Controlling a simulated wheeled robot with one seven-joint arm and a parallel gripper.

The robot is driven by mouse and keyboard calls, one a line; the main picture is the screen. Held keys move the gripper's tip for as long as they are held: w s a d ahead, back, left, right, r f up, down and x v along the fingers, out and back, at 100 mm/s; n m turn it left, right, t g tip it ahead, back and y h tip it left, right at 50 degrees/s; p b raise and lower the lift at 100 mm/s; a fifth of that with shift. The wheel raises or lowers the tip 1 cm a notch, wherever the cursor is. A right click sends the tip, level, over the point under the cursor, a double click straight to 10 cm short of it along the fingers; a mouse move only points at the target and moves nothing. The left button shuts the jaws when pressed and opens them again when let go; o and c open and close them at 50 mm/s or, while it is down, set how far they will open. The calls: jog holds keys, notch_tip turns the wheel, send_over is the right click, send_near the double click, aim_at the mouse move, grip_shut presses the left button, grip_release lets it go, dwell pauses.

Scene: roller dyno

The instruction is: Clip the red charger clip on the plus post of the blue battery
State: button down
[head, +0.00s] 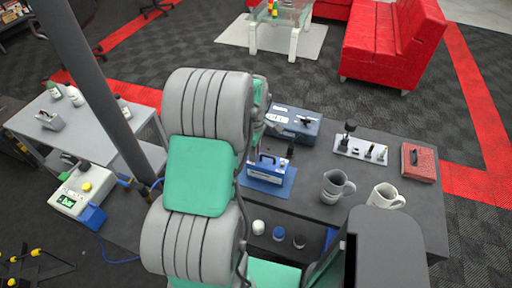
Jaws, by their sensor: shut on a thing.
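The blue battery (267,174) stands upright on a blue mat (286,189) on the dark table, just right of my arm. It has a pale handle on top and a light label on its front. My gripper (287,136) shows only in part, dark, above and behind the battery; my grey and green arm covers much of it. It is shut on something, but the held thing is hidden. I cannot make out the red charger clip or the plus post. The white charger (82,193), with a green display, stands at the left.
A blue-grey box (293,122) stands behind the battery. To the right are a white plate with black fittings (361,149), a red box (418,162), a grey mug (335,186) and a white mug (385,196). A blue cable (120,259) lies lower left.

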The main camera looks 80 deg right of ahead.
jog(key=c, duration=1.2)
grip_release()
notch_tip(320, 180, up, 8)
jog(key=shift+d+f+b, duration=0.1)
jog(key=shift+b, duration=0.6)
